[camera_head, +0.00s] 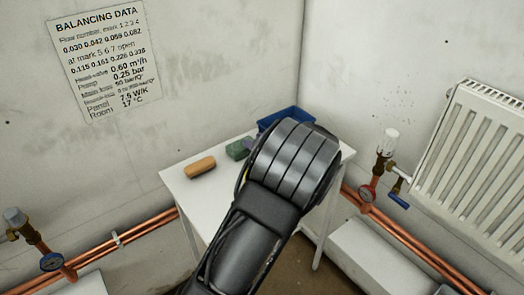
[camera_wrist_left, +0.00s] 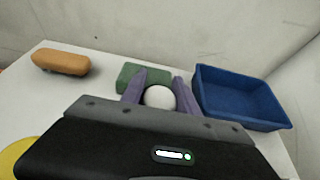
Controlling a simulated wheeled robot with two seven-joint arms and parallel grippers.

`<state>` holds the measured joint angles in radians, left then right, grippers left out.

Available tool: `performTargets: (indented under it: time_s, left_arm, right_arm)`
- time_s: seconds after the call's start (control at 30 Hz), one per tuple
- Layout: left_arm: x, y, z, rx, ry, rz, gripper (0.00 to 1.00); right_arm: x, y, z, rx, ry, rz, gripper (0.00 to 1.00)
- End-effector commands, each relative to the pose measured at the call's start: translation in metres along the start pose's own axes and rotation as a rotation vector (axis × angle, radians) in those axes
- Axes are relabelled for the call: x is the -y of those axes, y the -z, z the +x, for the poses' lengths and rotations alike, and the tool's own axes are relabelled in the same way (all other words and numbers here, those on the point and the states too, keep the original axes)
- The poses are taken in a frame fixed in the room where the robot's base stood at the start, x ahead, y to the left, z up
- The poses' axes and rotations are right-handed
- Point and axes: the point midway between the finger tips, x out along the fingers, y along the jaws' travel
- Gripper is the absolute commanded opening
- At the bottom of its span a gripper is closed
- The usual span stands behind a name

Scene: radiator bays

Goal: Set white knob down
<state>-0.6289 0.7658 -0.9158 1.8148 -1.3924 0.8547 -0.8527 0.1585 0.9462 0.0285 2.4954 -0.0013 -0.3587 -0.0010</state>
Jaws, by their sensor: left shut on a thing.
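The white knob (camera_wrist_left: 159,97) shows as a pale round top between the two purple-grey fingers of my left gripper (camera_wrist_left: 160,84) in the left wrist view. The gripper is shut on it. The knob is just in front of the green block (camera_wrist_left: 128,76) and left of the blue tray (camera_wrist_left: 240,92) in that view. I cannot tell whether its underside touches the white table (camera_head: 187,200). In the head view my left arm reaches over the table, and its wrist hides the knob and most of the gripper. My right gripper is in neither view.
An orange block (camera_head: 200,168) lies at the table's left; the green block (camera_head: 237,150) and blue tray (camera_head: 287,114) are near the back. A yellow thing (camera_wrist_left: 15,156) is partly visible at lower left. A white-headed valve (camera_head: 390,141) and radiator (camera_head: 478,148) are right of the table.

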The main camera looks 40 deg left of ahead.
Motion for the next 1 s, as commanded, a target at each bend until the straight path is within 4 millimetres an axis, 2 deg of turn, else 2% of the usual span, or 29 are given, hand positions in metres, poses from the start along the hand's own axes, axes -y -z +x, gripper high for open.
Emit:
performTargets:
  time_s: [0.47, 0.57, 0.8, 1.0]
  left_arm:
    - [0.0, -0.006, -0.003, 0.001, 0.001, -0.002, 0.0]
    - [0.001, -0.017, -0.007, 0.0, 0.002, -0.004, 0.0]
    - [0.001, -0.059, -0.025, 0.0, 0.003, -0.006, 0.0]
    - [0.001, -0.087, -0.036, -0.001, 0.002, -0.004, 0.0]
  right_arm:
    - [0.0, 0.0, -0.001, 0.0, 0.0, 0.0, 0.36]
    - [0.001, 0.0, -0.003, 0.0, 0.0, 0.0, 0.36]
    - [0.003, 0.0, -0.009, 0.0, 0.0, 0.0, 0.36]
    - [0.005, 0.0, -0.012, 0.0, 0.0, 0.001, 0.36]
